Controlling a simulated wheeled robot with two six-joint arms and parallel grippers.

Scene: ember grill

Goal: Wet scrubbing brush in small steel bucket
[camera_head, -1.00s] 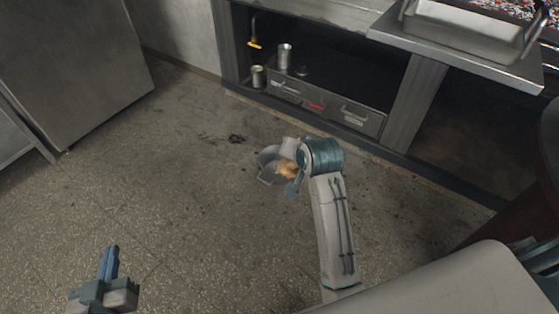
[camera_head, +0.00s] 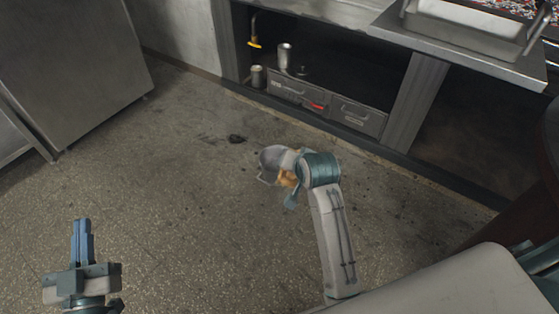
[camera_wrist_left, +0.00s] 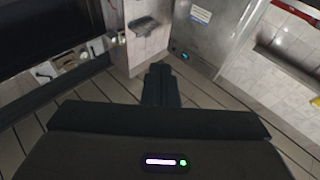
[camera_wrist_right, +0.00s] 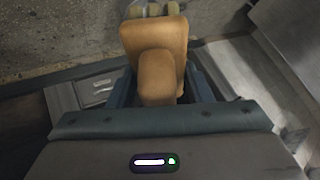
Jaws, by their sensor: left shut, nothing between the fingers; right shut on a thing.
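The scrubbing brush (camera_wrist_right: 166,42), with an orange-brown body and pale bristles, is in my right gripper. In the head view the brush (camera_head: 288,179) is partly hidden by my wrist, above the floor. My right gripper (camera_head: 291,198) is shut on it. Two small steel vessels stand in the low shelf opening: a taller one (camera_head: 285,56) and a shorter one (camera_head: 257,77). I cannot tell which is the bucket, nor see inside them. The brush is apart from both, nearer to me. My left gripper (camera_head: 82,229) is shut and empty at lower left.
A yellow-ended tap (camera_head: 255,43) hangs in the shelf opening. A steel counter (camera_head: 470,58) with a metal pan (camera_head: 462,28) is at upper right. A steel cabinet (camera_head: 75,70) stands at left.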

